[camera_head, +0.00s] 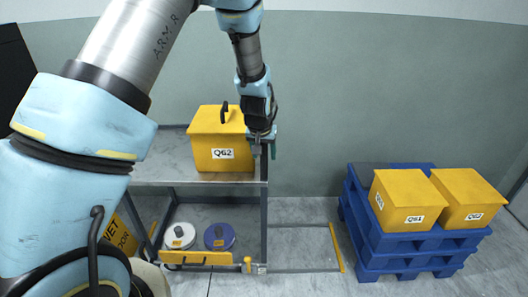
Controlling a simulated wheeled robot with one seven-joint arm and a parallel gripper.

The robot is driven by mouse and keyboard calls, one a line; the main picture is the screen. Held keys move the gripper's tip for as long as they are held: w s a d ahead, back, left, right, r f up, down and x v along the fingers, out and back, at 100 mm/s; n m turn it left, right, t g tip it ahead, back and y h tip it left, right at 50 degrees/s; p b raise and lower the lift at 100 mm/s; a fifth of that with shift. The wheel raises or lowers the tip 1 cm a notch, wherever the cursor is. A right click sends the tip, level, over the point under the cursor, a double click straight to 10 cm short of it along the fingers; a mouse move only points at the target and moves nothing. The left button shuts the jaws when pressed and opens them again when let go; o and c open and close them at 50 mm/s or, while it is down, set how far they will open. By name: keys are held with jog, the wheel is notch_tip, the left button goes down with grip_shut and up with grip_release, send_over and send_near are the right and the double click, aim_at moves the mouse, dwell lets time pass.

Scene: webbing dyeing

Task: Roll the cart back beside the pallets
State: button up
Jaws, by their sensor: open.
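A grey metal frame with a top shelf, which looks like the cart (160,172), stands left of centre against the wall. Whether it has wheels is hard to tell. A yellow lidded box marked Q62 (207,160) sits on its top at the right end. Blue pallets (385,243) are stacked on the floor to the right, apart from the frame. My gripper (264,150) points down at the frame's top right corner, just right of the box. Its fingers are apart with nothing seen between them; contact with the frame cannot be told. My arm hides the frame's left part.
Two yellow boxes (403,194) (466,190) stand on the pallets. White (180,236) and blue (219,236) round-lidded containers sit low in the frame, behind a yellow handled panel (195,258). A floor outline with a yellow right edge (337,247) encloses clear floor before the pallets.

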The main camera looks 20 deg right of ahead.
jog(key=shift+f, duration=0.1)
jog(key=shift+c, duration=0.3)
grip_shut()
dwell(1.1)
